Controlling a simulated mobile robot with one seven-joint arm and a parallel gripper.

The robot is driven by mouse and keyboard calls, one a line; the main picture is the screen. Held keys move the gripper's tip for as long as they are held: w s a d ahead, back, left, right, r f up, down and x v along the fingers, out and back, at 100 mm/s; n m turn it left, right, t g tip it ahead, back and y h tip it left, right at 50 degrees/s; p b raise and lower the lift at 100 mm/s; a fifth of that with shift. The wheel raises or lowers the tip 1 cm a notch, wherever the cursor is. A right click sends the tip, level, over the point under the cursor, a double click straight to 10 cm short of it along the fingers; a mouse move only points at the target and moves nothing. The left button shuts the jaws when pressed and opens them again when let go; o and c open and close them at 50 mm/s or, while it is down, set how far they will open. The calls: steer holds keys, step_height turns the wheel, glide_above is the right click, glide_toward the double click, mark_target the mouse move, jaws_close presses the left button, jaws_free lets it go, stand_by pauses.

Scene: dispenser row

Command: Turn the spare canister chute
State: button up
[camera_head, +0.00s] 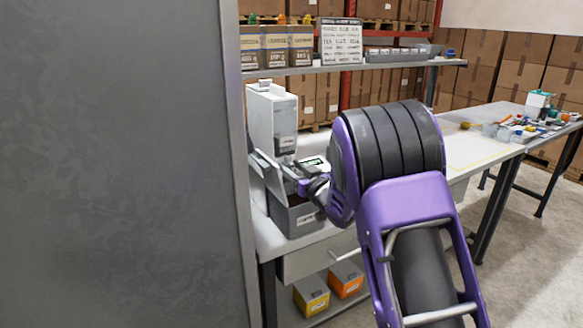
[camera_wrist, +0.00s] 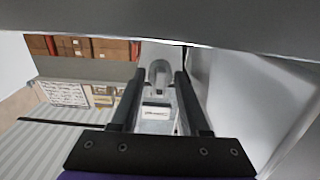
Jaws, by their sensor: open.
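A white and grey canister dispenser (camera_head: 272,120) stands upright at the left end of the workbench. A pale slanted chute piece (camera_head: 268,172) sits below its body, over a grey bin (camera_head: 296,218) with a white label. My gripper (camera_head: 298,180) is at the chute's right side, just above the bin; my wrist partly hides this area. In the wrist view, my gripper (camera_wrist: 160,78) has its two dark fingers apart. A grey rounded loop-like part (camera_wrist: 159,72) shows between the fingertips, with a labelled face (camera_wrist: 156,112) below it. I cannot tell whether the fingers touch it.
A large grey panel (camera_head: 120,160) fills the left of the head view, close to the dispenser. A shelf (camera_head: 340,68) with boxes and a sign (camera_head: 341,41) runs above. Yellow (camera_head: 311,297) and orange (camera_head: 346,279) boxes sit underneath.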

steer(key=shift+w+a, duration=0.1)
steer(key=shift+c, duration=0.3)
jaws_close()
